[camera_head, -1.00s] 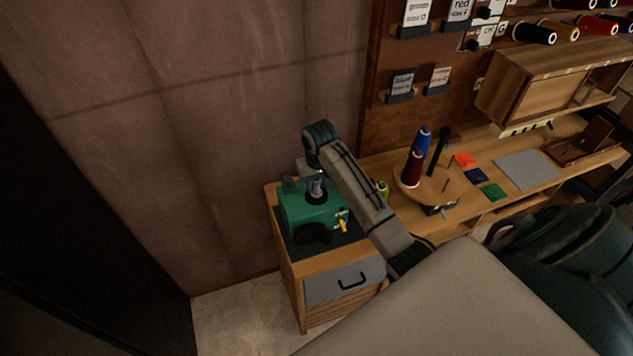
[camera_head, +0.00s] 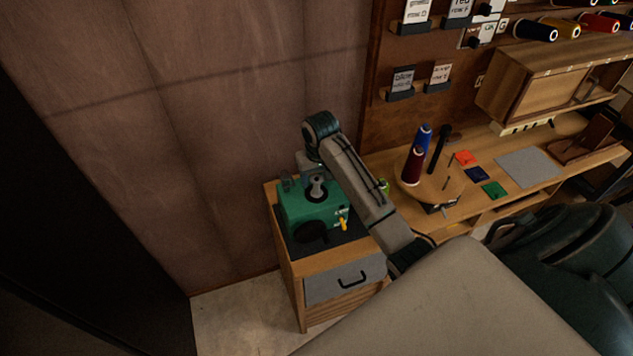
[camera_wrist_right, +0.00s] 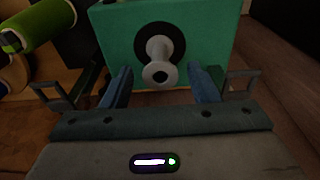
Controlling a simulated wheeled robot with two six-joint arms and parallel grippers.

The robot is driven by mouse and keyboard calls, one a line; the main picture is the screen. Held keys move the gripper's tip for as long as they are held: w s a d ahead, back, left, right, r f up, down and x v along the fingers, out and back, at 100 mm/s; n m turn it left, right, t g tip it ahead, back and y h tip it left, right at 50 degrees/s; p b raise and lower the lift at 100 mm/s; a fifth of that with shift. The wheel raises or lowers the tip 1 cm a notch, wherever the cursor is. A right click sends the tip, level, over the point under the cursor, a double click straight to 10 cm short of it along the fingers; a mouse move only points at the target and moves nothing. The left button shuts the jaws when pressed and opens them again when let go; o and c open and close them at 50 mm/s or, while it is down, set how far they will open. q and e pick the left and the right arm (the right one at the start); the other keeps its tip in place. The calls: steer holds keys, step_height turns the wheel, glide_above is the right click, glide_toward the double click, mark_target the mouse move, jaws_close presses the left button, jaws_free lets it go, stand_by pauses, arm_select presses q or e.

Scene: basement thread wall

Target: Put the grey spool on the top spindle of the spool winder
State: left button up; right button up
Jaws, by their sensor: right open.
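The green spool winder (camera_head: 297,212) stands on a small wooden cabinet, with a yellow handle on its side. The grey spool (camera_head: 317,187) stands upright over the black disc on the winder's top. It also shows in the right wrist view (camera_wrist_right: 158,48), with a hole in its near end. The spindle is hidden by the spool. My right gripper (camera_head: 310,164) is just behind and above the spool. In the right wrist view its two blue-grey fingers (camera_wrist_right: 160,80) are spread apart on either side of the spool's near end, clear of it. My left gripper is not in view.
The wooden cabinet (camera_head: 318,262) has a grey drawer with a black handle. A lime-green spool (camera_wrist_right: 38,25) is close by. A wall is behind.

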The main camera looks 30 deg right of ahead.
steer(key=r, duration=0.5)
steer(key=s+r, duration=0.1)
steer(key=r, duration=0.1)
steer(key=shift+a+r, duration=0.1)
steer(key=shift+r, duration=0.1)
steer(key=shift+s+r+p, duration=0.1)
steer(key=shift+r+p, duration=0.5)
steer(key=shift+p, duration=0.1)
